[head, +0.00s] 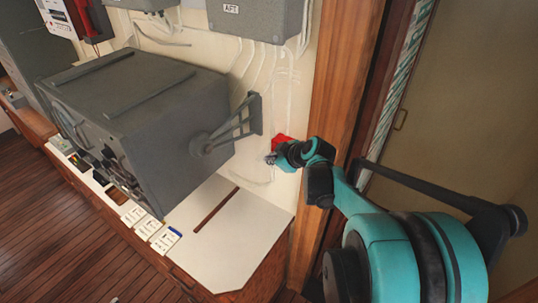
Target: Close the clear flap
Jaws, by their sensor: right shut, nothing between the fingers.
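A small red box (281,142) is on the cream wall between the grey cabinet's bracket and the wooden post. The clear flap cannot be made out at this size. My right gripper (270,159) is shut and empty, at the lower front of the red box. The gripper and its wrist hide part of the box, and I cannot tell whether they touch it. My left gripper is not in view.
A large grey cabinet (140,115) on a bracket (235,125) stands left of my gripper. A wooden post (340,90) is close on the right. The white counter (240,235) below is mostly clear, with a brown strip and some cards (165,240). Cables run down the wall.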

